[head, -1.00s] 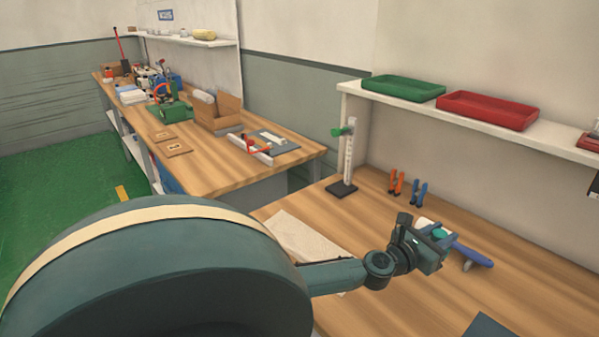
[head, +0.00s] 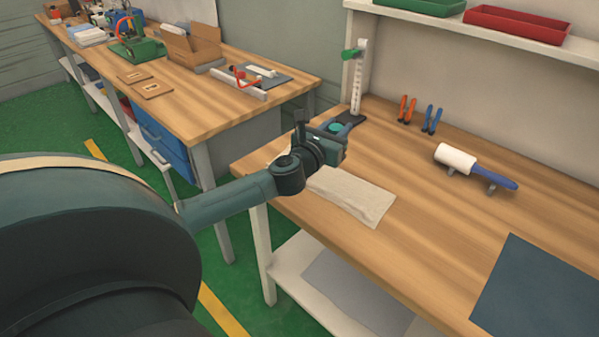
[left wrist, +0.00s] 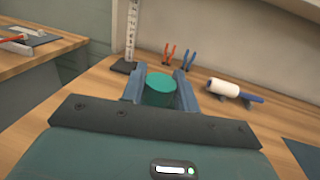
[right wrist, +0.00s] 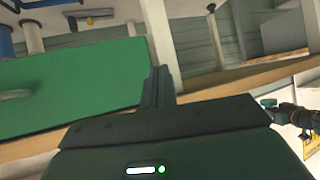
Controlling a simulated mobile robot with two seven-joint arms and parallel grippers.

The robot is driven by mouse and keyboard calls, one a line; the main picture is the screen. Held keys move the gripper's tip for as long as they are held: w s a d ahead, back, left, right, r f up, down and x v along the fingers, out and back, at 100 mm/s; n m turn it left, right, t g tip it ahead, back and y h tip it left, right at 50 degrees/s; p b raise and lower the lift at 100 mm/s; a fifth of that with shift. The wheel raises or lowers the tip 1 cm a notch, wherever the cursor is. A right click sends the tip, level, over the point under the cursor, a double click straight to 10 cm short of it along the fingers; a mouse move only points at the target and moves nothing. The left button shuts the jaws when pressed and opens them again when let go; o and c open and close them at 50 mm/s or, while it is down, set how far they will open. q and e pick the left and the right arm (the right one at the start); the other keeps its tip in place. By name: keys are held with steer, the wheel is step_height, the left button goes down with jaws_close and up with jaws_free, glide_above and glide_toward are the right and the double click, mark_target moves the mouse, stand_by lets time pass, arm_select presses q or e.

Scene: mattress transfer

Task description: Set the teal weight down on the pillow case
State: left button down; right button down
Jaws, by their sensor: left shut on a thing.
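The teal weight (head: 337,127) is held between the fingers of my left gripper (head: 335,138). It also shows as a round teal disc in the left wrist view (left wrist: 161,83), with a finger on each side. The pillow case (head: 355,196) is a flat beige cloth near the left front edge of the workbench. My left gripper is at its far left end and hides part of it. The head view does not show clearly how high the weight is above the cloth. My right gripper (right wrist: 160,85) has its fingers together with nothing between them, and is outside the head view.
On the workbench (head: 400,250) are a stand with a white scale (head: 358,80), orange pliers (head: 406,109), blue pliers (head: 433,119), a lint roller (head: 457,158) and a dark mat (head: 540,295). A shelf with trays (head: 515,25) is above. The bench middle is clear.

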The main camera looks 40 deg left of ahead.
arm_select(q)
steer(key=shift+s+a+f, duration=0.25)
steer(key=shift+a+f, duration=0.05)
steer(key=shift+a, duration=0.2)
step_height(320, 180, down, 6)
steer(key=b, duration=0.2)
steer(key=shift+b, duration=0.4)
step_height(320, 180, down, 3)
steer(key=shift+f+b, duration=0.1)
steer(key=shift+b, duration=0.65)
arm_select(e)
steer(key=shift+w+a+f+y, duration=0.15)
steer(key=shift+a+f, duration=0.25)
steer(key=shift+a, duration=0.1)
steer(key=shift+w+a+f+y, duration=0.1)
steer(key=shift+a+f+y, duration=0.05)
steer(key=shift+a+f, duration=0.25)
steer(key=shift+r+t, duration=0.1)
steer(key=shift+t, duration=0.2)
arm_select(q)
steer(key=shift+f+b, duration=0.3)
steer(key=shift+f, duration=0.35)
steer(key=c, duration=1.1)
jaws_free()
steer(key=shift+o, duration=0.2)
arm_select(e)
steer(key=shift+f, duration=0.2)
